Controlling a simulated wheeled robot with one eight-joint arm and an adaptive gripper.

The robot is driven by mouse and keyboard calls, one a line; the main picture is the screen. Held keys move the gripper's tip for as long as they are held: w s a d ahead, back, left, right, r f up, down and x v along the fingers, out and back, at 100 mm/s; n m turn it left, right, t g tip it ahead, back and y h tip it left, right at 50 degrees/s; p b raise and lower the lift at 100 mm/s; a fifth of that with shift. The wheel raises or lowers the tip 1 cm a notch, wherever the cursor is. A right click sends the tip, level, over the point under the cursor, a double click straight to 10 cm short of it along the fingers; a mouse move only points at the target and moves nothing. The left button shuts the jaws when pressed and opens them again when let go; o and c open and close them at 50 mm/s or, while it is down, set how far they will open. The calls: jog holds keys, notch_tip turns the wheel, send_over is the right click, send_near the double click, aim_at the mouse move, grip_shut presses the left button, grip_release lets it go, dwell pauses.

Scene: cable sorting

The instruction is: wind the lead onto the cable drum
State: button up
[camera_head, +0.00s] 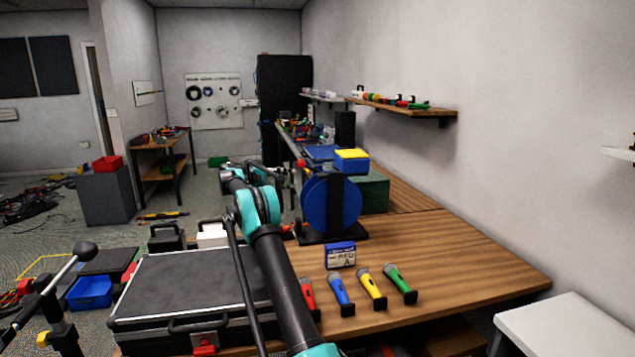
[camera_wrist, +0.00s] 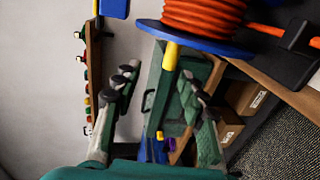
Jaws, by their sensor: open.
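The cable drum (camera_head: 331,204) stands on the wooden bench in the head view, its blue flange facing me. In the wrist view the drum (camera_wrist: 190,36) fills the top, with orange lead (camera_wrist: 205,12) wound around its core. More of the orange lead (camera_wrist: 266,28) shows right of the drum. A yellow crank handle (camera_wrist: 169,56) sticks out from the blue flange. My gripper (camera_wrist: 157,82) is open and empty, its fingers on either side of the handle's line in the picture. I cannot tell whether the handle is between them in depth. My arm partly blocks the head view.
A black flight case (camera_head: 195,285) lies left of my arm. Several coloured microphones (camera_head: 371,287) and a blue label box (camera_head: 340,254) stand in front of the drum. A green case (camera_head: 373,193) is behind it. The bench's right side (camera_head: 460,255) is clear.

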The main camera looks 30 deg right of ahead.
aim_at(318, 180)
jog(key=x, duration=1.2)
jog(key=shift+d+f, duration=0.15)
jog(key=shift+d, duration=0.2)
